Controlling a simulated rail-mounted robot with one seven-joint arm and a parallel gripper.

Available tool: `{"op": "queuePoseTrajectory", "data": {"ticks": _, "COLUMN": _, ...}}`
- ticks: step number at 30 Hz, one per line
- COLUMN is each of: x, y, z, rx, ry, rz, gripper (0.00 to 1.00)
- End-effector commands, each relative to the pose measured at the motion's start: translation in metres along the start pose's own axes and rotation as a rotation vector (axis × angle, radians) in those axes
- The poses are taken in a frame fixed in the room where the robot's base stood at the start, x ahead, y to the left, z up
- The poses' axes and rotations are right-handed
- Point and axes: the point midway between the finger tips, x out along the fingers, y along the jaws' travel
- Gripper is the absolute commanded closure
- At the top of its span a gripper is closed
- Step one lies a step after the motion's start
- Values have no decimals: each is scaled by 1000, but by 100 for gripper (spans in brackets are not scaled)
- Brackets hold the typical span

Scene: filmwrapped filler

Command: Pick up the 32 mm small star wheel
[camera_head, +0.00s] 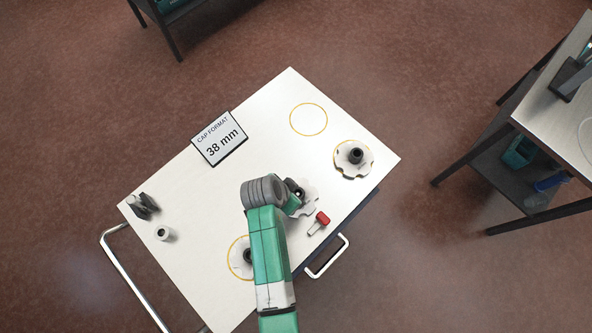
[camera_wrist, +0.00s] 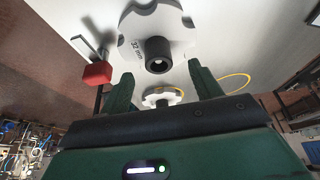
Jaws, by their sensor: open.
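The small star wheel (camera_wrist: 180,32), a white notched disc marked "32 mm" with a black hub (camera_wrist: 158,52), is just ahead of my gripper in the wrist view. My gripper (camera_wrist: 163,76) is open and empty, and the hub shows in line with the gap between its fingers. The fingers look apart from the hub. In the head view a white star wheel (camera_head: 310,204) lies on the cart top beside the red-handled tool, partly covered by my wrist; it appears to be this same wheel.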

Motion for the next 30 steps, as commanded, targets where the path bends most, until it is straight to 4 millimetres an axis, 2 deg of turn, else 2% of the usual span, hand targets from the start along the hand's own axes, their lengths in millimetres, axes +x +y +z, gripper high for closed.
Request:
{"op": "queuePoseTrajectory", "data": {"ticks": 2, "x": 9, "y": 0, "z": 0, "rx": 1, "ry": 0, "rz": 0, "gripper": 36}}
{"op": "queuePoseTrajectory", "data": {"ticks": 5, "x": 12, "y": 0, "z": -1, "rx": 1, "ry": 1, "rz": -2, "gripper": 36}}
{"op": "queuePoseTrajectory", "data": {"ticks": 13, "x": 56, "y": 3, "z": -3, "rx": 0, "ry": 1, "rz": -1, "gripper": 36}}
{"op": "queuePoseTrajectory", "data": {"ticks": 21, "x": 61, "y": 3, "z": -4, "rx": 0, "ry": 2, "rz": -4, "gripper": 36}}
{"op": "queuePoseTrajectory", "data": {"ticks": 23, "x": 61, "y": 3, "z": -3, "rx": 0, "ry": 2, "rz": -4, "gripper": 46}}
{"op": "queuePoseTrajectory", "data": {"ticks": 30, "x": 61, "y": 3, "z": -3, "rx": 0, "ry": 2, "rz": -4, "gripper": 93}}
